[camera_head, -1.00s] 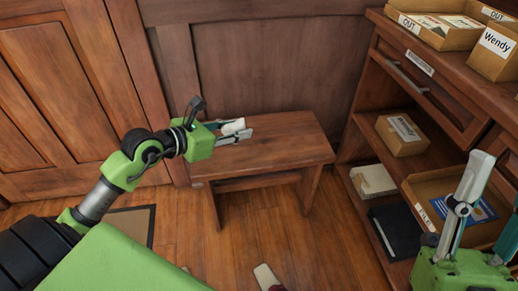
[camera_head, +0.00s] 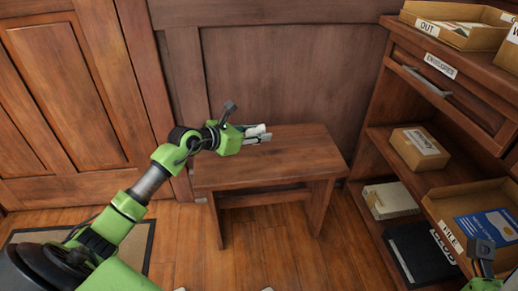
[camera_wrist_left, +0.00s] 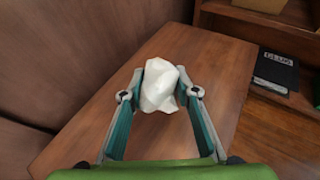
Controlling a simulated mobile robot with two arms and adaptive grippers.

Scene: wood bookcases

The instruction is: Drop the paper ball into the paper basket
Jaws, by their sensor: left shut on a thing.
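The crumpled white paper ball (camera_wrist_left: 161,86) sits between the fingertips of my left gripper (camera_wrist_left: 161,93) in the left wrist view. The gripper is shut on it. In the head view my left gripper (camera_head: 257,134) is over the wooden bench (camera_head: 310,152), and the ball shows only as a small pale patch at the fingertips. From these views I cannot tell how high above the bench top the ball is. No paper basket shows in either view. Only a piece of my right arm shows at the bottom right corner; its fingers are out of frame.
A wooden shelf unit (camera_head: 462,98) on the right holds trays, a cardboard box (camera_head: 419,149) and a black binder (camera_head: 420,254). A panelled wall (camera_head: 300,75) stands behind the bench. The wood floor (camera_head: 280,262) before the bench looks clear. A mat (camera_head: 140,240) lies at left.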

